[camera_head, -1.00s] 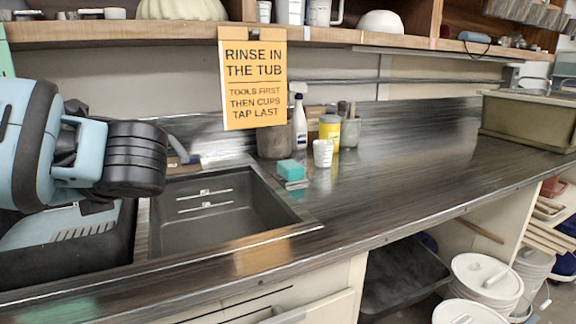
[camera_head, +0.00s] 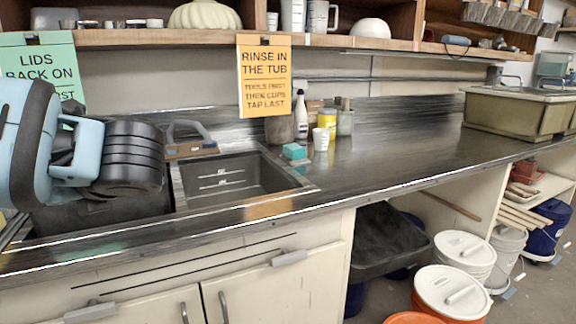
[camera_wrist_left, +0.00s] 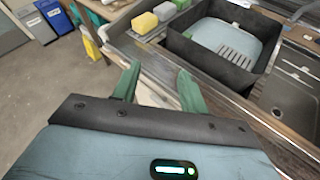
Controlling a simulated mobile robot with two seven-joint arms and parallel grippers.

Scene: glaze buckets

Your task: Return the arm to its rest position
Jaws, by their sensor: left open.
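My left arm comes in from the left in the head view, its light-blue and black links in front of the sink area. My left gripper shows in the left wrist view (camera_wrist_left: 157,85), with two green fingers spread apart and nothing between them. It is over the front edge of the counter (camera_wrist_left: 215,90), apart from the black tub (camera_wrist_left: 215,55) with a light-blue piece inside. The left fingers do not show in the head view. My right gripper is in neither view.
The sink basin (camera_head: 240,180) is set in the dark counter (camera_head: 400,140). White-lidded buckets (camera_head: 450,290) stand below at right. The counter's middle is clear.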

